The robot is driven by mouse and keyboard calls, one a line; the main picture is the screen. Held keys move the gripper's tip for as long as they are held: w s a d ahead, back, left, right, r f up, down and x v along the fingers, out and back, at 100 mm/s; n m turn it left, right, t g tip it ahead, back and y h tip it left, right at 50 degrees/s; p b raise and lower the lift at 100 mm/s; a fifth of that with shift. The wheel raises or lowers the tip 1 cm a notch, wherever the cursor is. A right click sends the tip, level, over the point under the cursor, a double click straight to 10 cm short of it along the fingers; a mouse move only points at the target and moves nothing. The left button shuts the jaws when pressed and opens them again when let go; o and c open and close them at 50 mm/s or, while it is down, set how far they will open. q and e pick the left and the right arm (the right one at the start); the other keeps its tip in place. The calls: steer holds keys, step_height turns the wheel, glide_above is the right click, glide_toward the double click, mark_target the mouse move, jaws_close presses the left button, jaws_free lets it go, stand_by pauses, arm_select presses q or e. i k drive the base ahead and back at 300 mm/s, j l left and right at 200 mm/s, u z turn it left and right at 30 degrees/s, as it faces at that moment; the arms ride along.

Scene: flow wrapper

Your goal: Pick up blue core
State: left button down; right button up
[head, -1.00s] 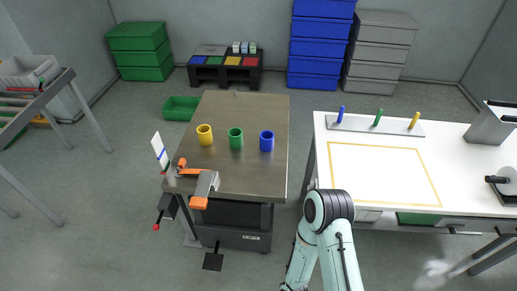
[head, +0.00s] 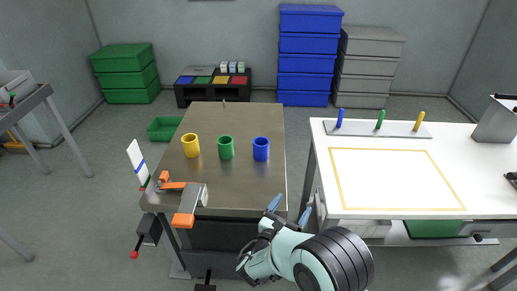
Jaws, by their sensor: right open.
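The blue core (head: 261,149) is a short hollow cylinder standing upright on the brown table (head: 225,184), at the right of a row. A green core (head: 226,148) and a yellow core (head: 191,145) stand to its left. My right gripper (head: 289,209) is in front of the table's near right corner, below the blue core in the picture and apart from it. Its two blue-tipped fingers are spread with nothing between them. My left gripper is not in view.
An orange and grey clamp (head: 184,195) sits at the table's near left edge beside a striped white plate (head: 138,162). A white table (head: 385,180) with blue, green and yellow pegs stands to the right, across a narrow gap.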

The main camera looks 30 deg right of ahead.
mark_target(261, 144)
steer(key=i, duration=0.9)
